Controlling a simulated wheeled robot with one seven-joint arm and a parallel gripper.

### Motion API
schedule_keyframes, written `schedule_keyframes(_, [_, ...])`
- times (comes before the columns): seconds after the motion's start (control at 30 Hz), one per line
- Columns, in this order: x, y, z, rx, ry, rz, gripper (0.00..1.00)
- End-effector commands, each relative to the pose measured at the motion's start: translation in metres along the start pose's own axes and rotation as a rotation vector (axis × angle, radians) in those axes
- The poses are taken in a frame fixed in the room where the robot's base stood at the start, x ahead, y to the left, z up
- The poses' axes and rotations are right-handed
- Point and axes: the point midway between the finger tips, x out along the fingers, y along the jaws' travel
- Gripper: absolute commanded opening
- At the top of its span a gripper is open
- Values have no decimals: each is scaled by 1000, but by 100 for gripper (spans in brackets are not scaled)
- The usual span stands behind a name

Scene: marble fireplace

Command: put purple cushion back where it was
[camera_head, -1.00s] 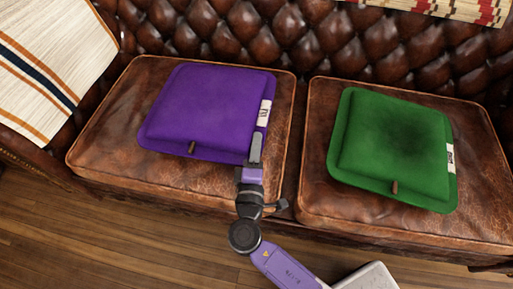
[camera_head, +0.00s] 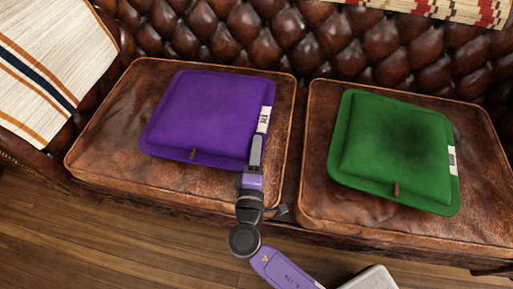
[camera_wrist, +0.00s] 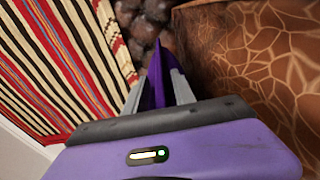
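The purple cushion (camera_head: 205,118) is over the left leather seat (camera_head: 105,165), with a white tag on its right edge and a small brown tab at its front. I cannot tell whether it rests fully on the seat. My gripper (camera_head: 256,150) is at its front right corner, below the tag. In the wrist view, the cushion (camera_wrist: 156,82) shows edge-on as a thin purple strip between the two grey fingers of my gripper (camera_wrist: 158,88). The fingers appear shut on it.
A green cushion (camera_head: 390,150) lies on the right leather seat (camera_head: 315,225). The tufted backrest (camera_head: 290,35) rises behind. A striped throw (camera_head: 50,60) hangs at the left, and another striped cloth (camera_head: 430,8) is at the top right. Wooden floor (camera_head: 100,245) is in front.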

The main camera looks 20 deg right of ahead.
Motion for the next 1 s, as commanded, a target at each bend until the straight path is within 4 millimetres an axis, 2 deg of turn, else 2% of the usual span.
schedule_keyframes(0.17, [-26, 2, -1, 0, 4, -3, 31])
schedule_keyframes(0.4, [-77, 2, -1, -1, 4, -2, 31])
schedule_keyframes(0.6, [-107, 1, -1, 0, 3, -1, 31])
schedule_keyframes(0.8, [-119, 0, 0, 0, 1, 0, 31])
schedule_keyframes(1.0, [-120, 0, 0, 0, 0, 0, 31])
